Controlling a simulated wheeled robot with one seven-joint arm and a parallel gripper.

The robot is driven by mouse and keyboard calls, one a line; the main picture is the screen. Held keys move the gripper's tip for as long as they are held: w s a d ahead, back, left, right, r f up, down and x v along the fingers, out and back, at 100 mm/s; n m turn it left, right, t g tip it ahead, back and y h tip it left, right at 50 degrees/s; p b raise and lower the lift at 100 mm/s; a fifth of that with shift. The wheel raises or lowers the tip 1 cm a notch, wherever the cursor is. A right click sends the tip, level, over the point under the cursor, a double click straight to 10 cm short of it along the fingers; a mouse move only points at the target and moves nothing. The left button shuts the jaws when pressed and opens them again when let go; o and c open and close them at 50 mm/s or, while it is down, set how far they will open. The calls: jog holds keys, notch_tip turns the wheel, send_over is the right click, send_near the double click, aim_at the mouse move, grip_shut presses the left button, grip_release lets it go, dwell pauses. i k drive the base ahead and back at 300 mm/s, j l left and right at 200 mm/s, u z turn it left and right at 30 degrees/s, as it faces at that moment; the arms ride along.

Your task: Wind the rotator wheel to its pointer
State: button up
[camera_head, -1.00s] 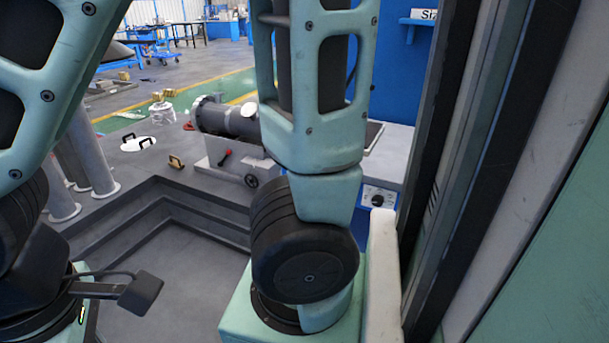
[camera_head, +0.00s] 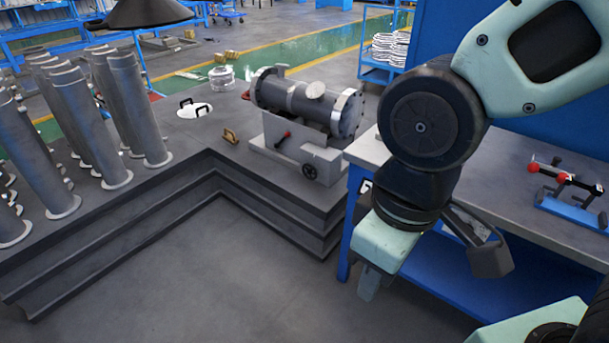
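The flanged shell (camera_head: 305,97), a dark grey cylinder with a lighter flange at its right end, lies across a grey rotator stand (camera_head: 297,150) on the stepped platform. A small black wheel (camera_head: 309,171) is on the stand's front face, at the lower right. A lever with a red knob (camera_head: 284,135) sticks out to its upper left. I cannot make out a pointer at the wheel at this size. My gripper (camera_head: 370,284) hangs downward to the right of and below the wheel in the picture, apart from it. Its fingers are too unclear to tell open from shut.
A blue-framed workbench (camera_head: 530,215) stands at right, partly behind my arm, with a blue fixture with red knobs (camera_head: 568,190) on it. Several upright grey tubes (camera_head: 85,115) stand at left. A white lid with black handles (camera_head: 194,110) lies left of the shell. The floor in front is clear.

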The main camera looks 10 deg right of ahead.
aim_at(310, 171)
jog(key=i+l+u, duration=0.2)
jog(key=i, duration=1.45)
jog(key=j, duration=0.1)
